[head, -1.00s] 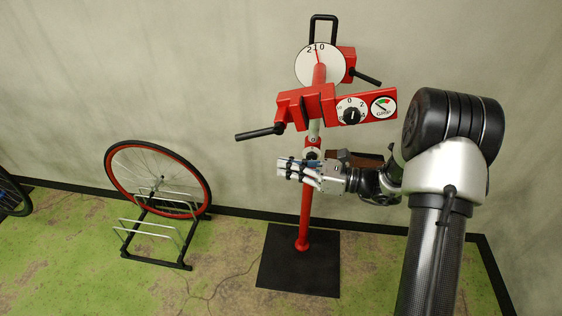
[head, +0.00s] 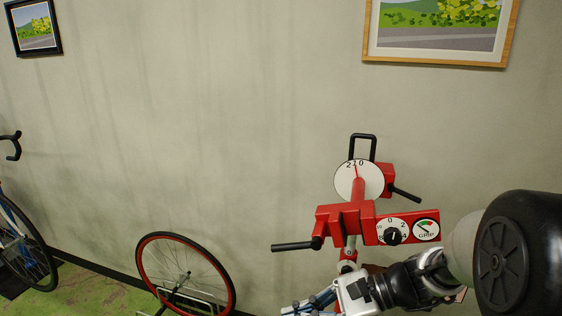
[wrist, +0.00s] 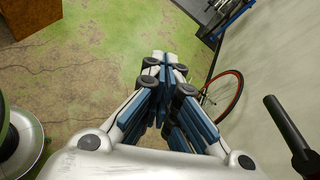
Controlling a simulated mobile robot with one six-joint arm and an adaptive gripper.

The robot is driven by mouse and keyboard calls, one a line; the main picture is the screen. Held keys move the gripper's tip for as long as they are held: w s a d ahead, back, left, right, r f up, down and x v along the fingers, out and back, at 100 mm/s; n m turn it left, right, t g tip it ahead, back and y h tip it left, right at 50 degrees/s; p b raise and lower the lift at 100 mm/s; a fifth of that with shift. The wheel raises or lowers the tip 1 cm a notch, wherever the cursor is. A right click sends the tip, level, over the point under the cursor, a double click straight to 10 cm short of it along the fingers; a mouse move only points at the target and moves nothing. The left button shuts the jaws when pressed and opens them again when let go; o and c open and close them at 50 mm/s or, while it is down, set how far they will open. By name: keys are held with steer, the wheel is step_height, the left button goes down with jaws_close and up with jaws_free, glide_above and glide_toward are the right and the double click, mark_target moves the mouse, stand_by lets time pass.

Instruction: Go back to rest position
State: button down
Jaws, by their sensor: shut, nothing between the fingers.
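My gripper (wrist: 165,62) is shut and empty in the wrist view, its blue-padded fingers together over the green floor. In the head view my gripper (head: 300,309) is at the bottom edge and partly cut off. It is in front of and below the red repair stand (head: 345,220). The stand has a round white dial (head: 359,181), a knob (head: 393,235) and a small gauge (head: 426,230). The stand's lower part is out of frame. A black lever (wrist: 288,130) shows at the right in the wrist view.
A red-rimmed wheel (head: 232,279) stands in a rack left of the gripper. A bicycle (head: 22,245) is at the far left. The wall behind carries two pictures (head: 438,52). A brown box (wrist: 42,17) and a grey round object (wrist: 30,140) show in the wrist view.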

steer(key=s+d+r+n+t+h, duration=0.2)
steer(key=s+d+n+h, duration=0.3)
steer(key=s+n+h, duration=0.1)
steer(key=s+d+r+n+t+h, duration=0.1)
steer(key=s+d+n+t+h, duration=0.1)
steer(key=s+d+n+h, duration=0.3)
steer(key=s+n+h, duration=0.1)
steer(key=s+n, duration=0.3)
steer(key=s, duration=0.2)
steer(key=shift+s+d+r+h, duration=0.3)
steer(key=shift+r+h, duration=0.05)
steer(key=shift+h, duration=0.05)
steer(key=shift+d, duration=0.1)
